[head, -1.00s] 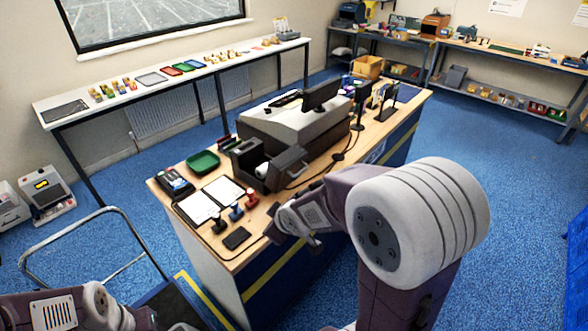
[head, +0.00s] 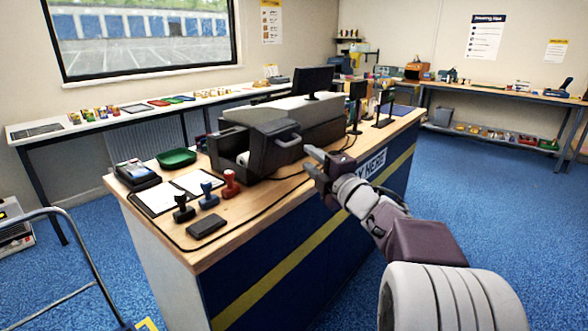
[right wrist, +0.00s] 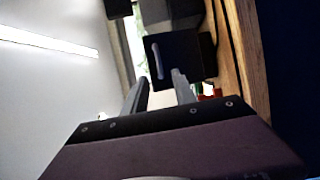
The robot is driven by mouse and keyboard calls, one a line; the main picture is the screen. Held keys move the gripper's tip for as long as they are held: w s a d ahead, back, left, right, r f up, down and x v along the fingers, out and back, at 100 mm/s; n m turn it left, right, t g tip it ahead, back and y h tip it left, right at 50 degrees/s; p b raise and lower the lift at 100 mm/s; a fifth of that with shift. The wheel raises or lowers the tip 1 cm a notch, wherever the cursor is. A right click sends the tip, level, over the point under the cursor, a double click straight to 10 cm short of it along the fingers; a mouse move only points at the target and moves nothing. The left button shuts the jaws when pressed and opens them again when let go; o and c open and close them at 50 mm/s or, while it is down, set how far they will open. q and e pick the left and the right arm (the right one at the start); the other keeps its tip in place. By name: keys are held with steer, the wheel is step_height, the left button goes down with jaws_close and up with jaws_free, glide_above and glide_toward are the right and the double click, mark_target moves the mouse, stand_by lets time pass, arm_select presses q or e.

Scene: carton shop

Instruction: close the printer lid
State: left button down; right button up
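The printer (head: 228,146) is a dark box on the wooden counter, with a white paper roll (head: 243,158) showing inside. Its dark lid (head: 268,150) stands open on the right side, with a grey handle (head: 289,142) facing my right gripper. My right gripper (head: 311,161) is open and empty, just right of the handle and apart from it. In the right wrist view its two fingers (right wrist: 160,88) are spread, with the lid (right wrist: 190,55) and its handle (right wrist: 156,60) beyond them. My left gripper is not in view.
A black cable runs along the counter's front edge. Blue floor is clear to the right.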

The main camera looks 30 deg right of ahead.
mark_target(292, 144)
steer(key=w, duration=0.9)
steer(key=shift+w+r, duration=0.1)
steer(key=shift+r, duration=0.25)
steer(key=shift+c, duration=0.3)
jaws_close()
stand_by(0.6)
